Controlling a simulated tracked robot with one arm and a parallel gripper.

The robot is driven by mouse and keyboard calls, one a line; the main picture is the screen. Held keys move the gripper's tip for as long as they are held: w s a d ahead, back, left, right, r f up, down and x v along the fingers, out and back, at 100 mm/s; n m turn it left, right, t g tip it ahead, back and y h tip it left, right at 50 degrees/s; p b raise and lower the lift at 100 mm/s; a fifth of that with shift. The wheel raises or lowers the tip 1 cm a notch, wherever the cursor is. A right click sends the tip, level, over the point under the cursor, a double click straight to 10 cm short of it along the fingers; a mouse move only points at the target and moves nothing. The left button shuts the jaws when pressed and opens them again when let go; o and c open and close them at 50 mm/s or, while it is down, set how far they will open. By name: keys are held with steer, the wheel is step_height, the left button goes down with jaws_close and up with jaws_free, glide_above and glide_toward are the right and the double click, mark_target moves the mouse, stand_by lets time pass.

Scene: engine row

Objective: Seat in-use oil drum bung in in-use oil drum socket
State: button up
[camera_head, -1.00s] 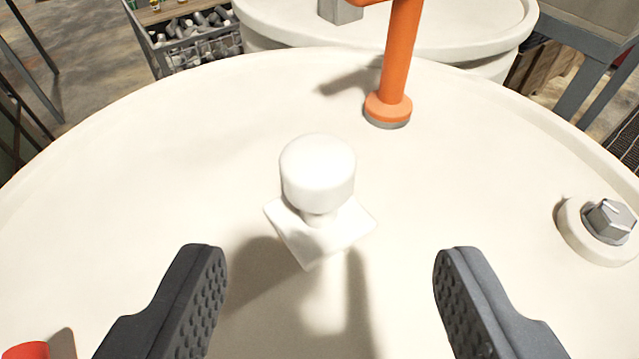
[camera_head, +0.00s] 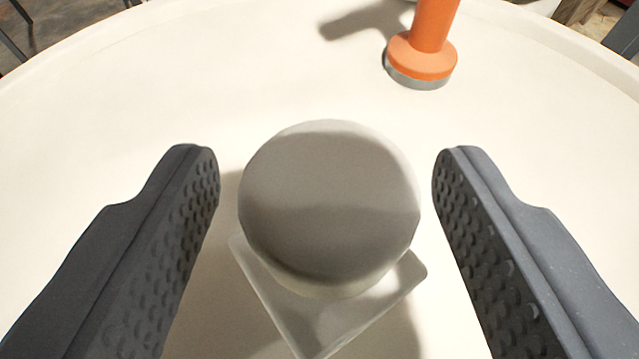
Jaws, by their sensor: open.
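A pale round knob on a square plate (camera_head: 330,205), which I take to be the in-use oil drum bung, stands on the cream drum top (camera_head: 90,130). Its plate (camera_head: 320,315) shows below the knob, one corner toward me. My gripper (camera_head: 328,150) is open, with one dark finger on each side of the knob. A gap shows between the knob and each finger, so neither appears to touch it. The gap on the right looks narrower. I cannot make out a socket; what lies under the knob and plate is hidden.
An orange post (camera_head: 425,45) with a flanged grey-rimmed foot rises from the drum top behind and right of the knob. The drum's raised rim curves around the back. The drum top left of the knob is clear.

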steer(key=shift+w, duration=0.25)
steer(key=c, duration=1.1)
